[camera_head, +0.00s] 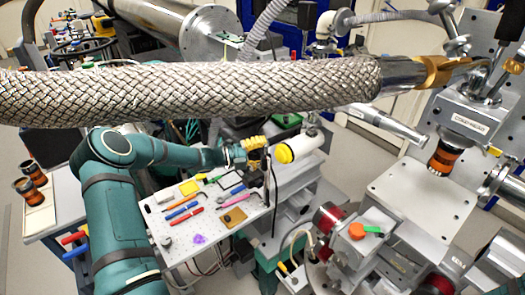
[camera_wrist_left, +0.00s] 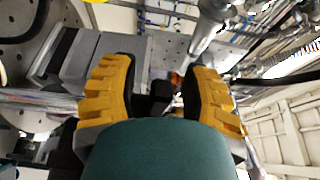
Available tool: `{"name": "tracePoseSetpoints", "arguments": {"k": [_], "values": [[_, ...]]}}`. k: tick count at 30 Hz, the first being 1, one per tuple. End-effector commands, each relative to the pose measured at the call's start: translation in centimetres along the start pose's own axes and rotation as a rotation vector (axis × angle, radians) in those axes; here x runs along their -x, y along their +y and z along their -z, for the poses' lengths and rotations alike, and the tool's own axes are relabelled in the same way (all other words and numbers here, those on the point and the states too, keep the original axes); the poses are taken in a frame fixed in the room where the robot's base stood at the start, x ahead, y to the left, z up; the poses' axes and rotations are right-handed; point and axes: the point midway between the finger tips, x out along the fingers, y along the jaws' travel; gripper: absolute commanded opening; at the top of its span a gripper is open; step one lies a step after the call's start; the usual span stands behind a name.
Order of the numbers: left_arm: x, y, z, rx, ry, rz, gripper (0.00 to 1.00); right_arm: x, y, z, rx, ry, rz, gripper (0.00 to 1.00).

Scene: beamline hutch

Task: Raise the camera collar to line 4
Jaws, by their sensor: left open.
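My left gripper (camera_head: 256,148) reaches in from the left over the far end of the perforated breadboard, beside a white cylinder with a yellow cap (camera_head: 298,149). In the left wrist view its two yellow ridged fingers are spread apart (camera_wrist_left: 158,88). A small dark block (camera_wrist_left: 160,92) shows between them; I cannot tell whether it is the collar, and no finger visibly touches it. A thin dark post (camera_head: 274,182) stands at the breadboard's right edge. The camera collar and line 4 cannot be made out. My right gripper is not in view.
A thick braided hose (camera_head: 190,92) crosses the head view above my left arm. The breadboard (camera_head: 180,245) carries pens, tools and a purple piece. Metal stages with an orange knob (camera_head: 356,231) stand at right. A bare metal plate (camera_head: 425,200) lies beyond.

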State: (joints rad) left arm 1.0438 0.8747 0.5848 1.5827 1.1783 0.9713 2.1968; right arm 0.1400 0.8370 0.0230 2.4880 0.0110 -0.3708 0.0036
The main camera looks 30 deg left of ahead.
Motion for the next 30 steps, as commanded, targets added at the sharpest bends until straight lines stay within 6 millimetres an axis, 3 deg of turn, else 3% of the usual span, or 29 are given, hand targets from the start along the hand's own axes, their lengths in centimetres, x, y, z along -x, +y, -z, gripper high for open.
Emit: {"name": "tracePoseSetpoints", "arguments": {"k": [5,18,24,30], "values": [[1.8,0.0,-0.1,0.000,-0.002,-0.003,0.46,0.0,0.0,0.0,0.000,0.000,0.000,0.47],[10.2,0.0,-0.1,0.000,-0.004,-0.002,0.46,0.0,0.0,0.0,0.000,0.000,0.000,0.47],[11.9,0.0,-0.1,-0.001,-0.004,-0.002,0.46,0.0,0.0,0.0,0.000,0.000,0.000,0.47],[12.2,0.0,-0.1,0.000,-0.003,-0.002,0.46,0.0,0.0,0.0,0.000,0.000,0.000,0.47]]}}
